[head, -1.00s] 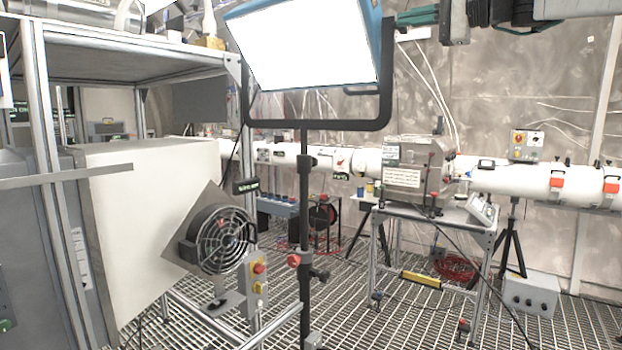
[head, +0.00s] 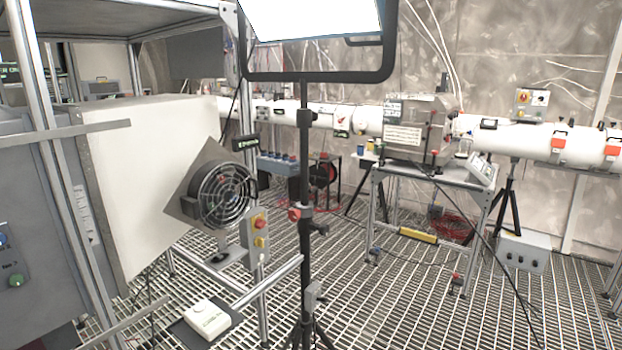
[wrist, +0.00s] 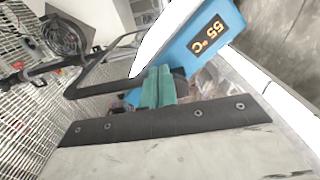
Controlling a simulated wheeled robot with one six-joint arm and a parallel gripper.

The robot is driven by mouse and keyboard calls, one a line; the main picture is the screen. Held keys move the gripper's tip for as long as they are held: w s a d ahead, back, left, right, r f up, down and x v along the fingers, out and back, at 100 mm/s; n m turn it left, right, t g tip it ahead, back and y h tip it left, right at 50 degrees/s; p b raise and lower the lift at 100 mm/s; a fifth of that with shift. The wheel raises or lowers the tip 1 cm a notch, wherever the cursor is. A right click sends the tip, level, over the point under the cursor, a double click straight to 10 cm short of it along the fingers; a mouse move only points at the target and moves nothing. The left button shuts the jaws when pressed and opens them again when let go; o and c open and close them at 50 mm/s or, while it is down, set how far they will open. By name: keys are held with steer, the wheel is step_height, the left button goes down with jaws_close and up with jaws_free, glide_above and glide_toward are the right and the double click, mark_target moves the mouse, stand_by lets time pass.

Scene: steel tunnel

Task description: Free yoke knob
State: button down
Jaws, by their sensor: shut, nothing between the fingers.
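The lamp (head: 318,18) is a bright white panel in a black U-shaped yoke (head: 320,76) on a black stand; its top is cut off in the head view. In the wrist view, the lamp's blue housing (wrist: 190,52) carries an orange "55 °C" label, and the black yoke (wrist: 118,88) shows to its left. My gripper (wrist: 158,86) has teal fingers, shut and empty, close in front of the housing and yoke. A dark rounded part (wrist: 181,86) shows just right of the fingers; I cannot tell whether it is the yoke knob or whether the fingers touch it.
A red-knobbed clamp (head: 294,214) sits on the lamp stand. A fan (head: 222,195) and a control box (head: 255,238) stand to its left. A steel-framed table with a grey machine (head: 415,130) stands at right. Open grating floor lies between.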

steer(key=shift+s+f, duration=0.1)
steer(key=v, duration=0.6)
steer(key=shift+s, duration=0.2)
steer(key=shift+a, duration=0.15)
steer(key=w+a+r, duration=0.3)
steer(key=a, duration=0.1)
steer(key=shift+w+a, duration=0.4)
stand_by(0.4)
steer(key=shift+w+d+f, duration=0.1)
steer(key=shift+w+d, duration=0.05)
steer(key=shift+w, duration=0.05)
stand_by(0.6)
